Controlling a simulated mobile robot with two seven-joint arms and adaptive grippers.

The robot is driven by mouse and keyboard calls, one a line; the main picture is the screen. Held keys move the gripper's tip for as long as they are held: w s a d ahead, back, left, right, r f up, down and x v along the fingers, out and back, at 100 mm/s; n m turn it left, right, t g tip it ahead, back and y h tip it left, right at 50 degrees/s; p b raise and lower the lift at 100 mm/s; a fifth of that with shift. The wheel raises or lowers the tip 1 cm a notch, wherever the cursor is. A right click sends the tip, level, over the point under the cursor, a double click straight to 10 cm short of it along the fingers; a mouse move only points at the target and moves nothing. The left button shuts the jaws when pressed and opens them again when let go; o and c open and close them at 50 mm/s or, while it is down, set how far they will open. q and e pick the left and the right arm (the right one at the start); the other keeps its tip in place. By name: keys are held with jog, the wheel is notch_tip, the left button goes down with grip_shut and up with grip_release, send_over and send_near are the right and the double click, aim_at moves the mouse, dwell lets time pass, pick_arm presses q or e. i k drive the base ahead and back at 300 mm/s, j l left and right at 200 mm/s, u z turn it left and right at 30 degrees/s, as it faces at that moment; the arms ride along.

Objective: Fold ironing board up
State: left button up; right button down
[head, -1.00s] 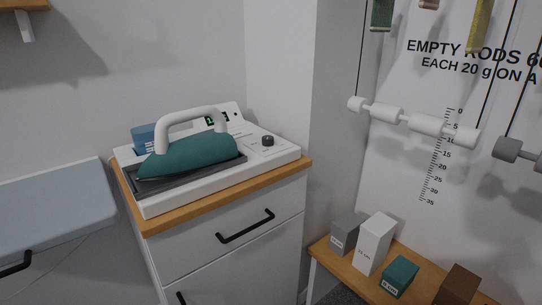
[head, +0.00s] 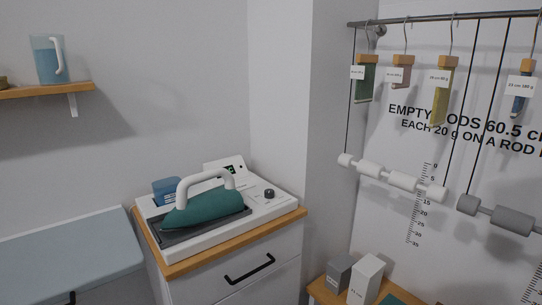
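Neither of my grippers is in view.
A white cabinet (head: 232,284) with a wooden top bears a white base unit (head: 188,243) with a teal iron (head: 205,208). A wall shelf (head: 40,92) holds a blue jug (head: 49,60). Hanging rods (head: 400,180) and a low table with blocks (head: 366,280) stand at right.

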aim_at(51, 266)
jog(key=u, duration=1.6)
jog(key=l+z, duration=0.25)
jog(key=l, duration=0.25)
